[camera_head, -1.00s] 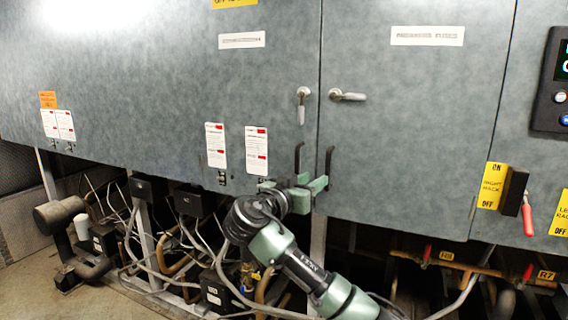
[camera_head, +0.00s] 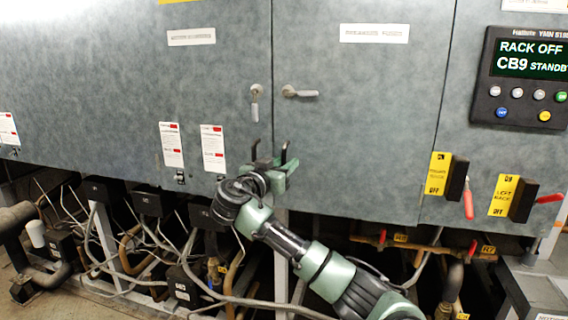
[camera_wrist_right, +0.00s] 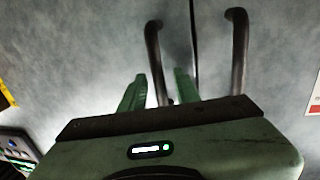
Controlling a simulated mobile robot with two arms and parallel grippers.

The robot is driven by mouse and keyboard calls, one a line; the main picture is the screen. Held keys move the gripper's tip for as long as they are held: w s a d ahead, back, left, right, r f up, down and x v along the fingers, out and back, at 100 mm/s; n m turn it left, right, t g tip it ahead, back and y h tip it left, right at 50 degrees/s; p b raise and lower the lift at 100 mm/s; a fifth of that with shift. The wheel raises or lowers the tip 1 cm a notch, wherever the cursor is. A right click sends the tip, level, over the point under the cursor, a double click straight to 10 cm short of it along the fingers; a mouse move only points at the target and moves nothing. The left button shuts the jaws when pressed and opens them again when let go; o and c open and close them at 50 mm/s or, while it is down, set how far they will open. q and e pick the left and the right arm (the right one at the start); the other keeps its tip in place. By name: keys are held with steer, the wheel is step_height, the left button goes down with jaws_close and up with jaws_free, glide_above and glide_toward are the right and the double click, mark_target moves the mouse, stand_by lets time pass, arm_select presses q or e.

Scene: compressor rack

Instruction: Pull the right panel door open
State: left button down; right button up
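The right panel door (camera_head: 365,130) is a grey panel right of the vertical seam and looks closed. Its silver latch handle (camera_head: 300,92) lies horizontal. Two black pull handles stand at the seam's lower end. The right door's black handle (camera_head: 289,152) shows at left in the wrist view (camera_wrist_right: 154,55); the other handle (camera_head: 256,149) shows at right there (camera_wrist_right: 238,50). My right gripper (camera_head: 275,166) is open, its green fingertips (camera_wrist_right: 159,85) on either side of the right door's handle, with visible gaps. My left gripper is out of view.
The left door (camera_head: 130,90) has a silver latch handle (camera_head: 255,100) hanging down. At right are a control display (camera_head: 525,70) and red-levered switches (camera_head: 460,185). Pipes and cables (camera_head: 150,240) fill the space below the doors. The area before the doors' upper part is clear.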

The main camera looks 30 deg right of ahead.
jaws_close()
stand_by(1.2)
